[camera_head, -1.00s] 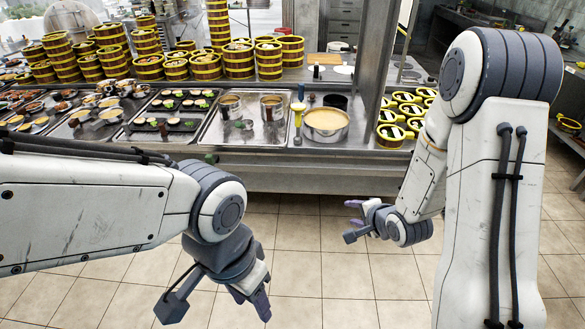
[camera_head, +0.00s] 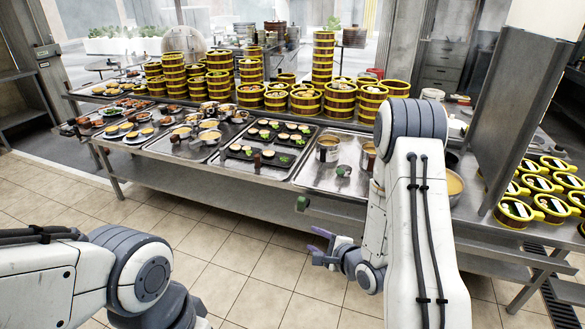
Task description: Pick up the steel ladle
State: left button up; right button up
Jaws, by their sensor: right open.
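I cannot make out a steel ladle for sure. A steel tray (camera_head: 315,177) on the counter holds small steel pots, one of them (camera_head: 328,149) in plain view and another (camera_head: 368,157) partly behind my right arm. A larger pot of yellowish liquid (camera_head: 455,185) is partly hidden by that arm. My right gripper (camera_head: 318,246) is open and empty, in front of and below the counter's front edge, apart from everything. My left arm reaches in at the lower left, with its gripper out of the picture.
Stacked yellow-banded steamers (camera_head: 323,60) stand along the back of the counter. Dark trays of food (camera_head: 268,141) and plates fill its left part. A steel post (camera_head: 500,120) rises at the right, beside several small yellow tubs (camera_head: 516,211). The tiled floor (camera_head: 210,255) in front is clear.

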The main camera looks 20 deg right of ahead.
aim_at(342, 171)
jog(key=u, duration=0.1)
jog(key=i, duration=1.3)
jog(key=z, duration=0.85)
